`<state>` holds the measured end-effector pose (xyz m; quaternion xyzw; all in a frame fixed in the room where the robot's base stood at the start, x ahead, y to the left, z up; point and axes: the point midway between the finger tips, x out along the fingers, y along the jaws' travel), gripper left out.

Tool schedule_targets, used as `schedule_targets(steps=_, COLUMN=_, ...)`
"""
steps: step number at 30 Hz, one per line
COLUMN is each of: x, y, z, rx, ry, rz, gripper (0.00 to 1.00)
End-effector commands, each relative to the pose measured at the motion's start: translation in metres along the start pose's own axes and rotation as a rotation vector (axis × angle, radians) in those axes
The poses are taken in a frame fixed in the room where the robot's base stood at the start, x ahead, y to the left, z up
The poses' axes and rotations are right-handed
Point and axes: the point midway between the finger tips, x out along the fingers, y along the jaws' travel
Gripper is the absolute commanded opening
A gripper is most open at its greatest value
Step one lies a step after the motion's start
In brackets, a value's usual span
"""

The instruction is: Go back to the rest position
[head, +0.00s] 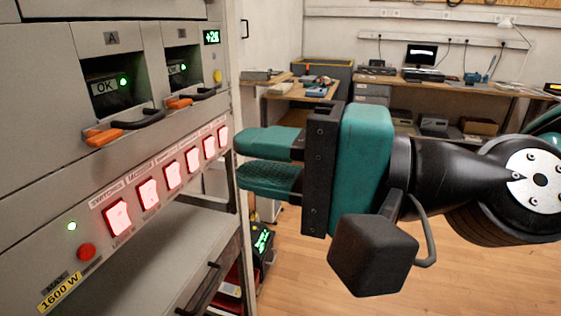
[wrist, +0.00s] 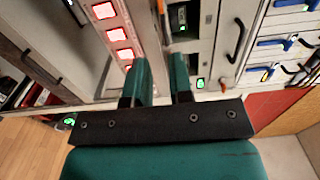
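My gripper (head: 240,157) is teal-fingered and points left at the rack front, by the right end of the row of lit switches. It also shows in the wrist view (wrist: 161,66), with a gap between its two fingers and nothing in the gap. Whether the fingertips touch the rack cannot be told. The rack (head: 40,170) fills the left of the head view. Its lit red-white switches (head: 148,193) run in a row along a panel.
Two modules marked OK (head: 104,86) with orange-and-black handles sit above the switches. A red button (head: 86,252) and green light (head: 72,226) are at lower left. Workbenches (head: 455,84) line the back wall. Open wooden floor (head: 330,285) lies right of the rack.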

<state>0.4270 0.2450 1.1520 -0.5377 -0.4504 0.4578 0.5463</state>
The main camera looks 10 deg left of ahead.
Motion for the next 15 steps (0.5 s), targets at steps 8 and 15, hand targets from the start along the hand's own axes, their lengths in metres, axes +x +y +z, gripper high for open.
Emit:
schedule_targets(steps=8, x=-0.001, y=0.000, z=0.000, rx=-0.013, ry=-0.002, rz=0.011, gripper=0.21)
schedule_targets(steps=15, x=-0.036, y=0.017, z=-0.003, rx=-0.353, ry=-0.096, rz=0.346, gripper=0.21)
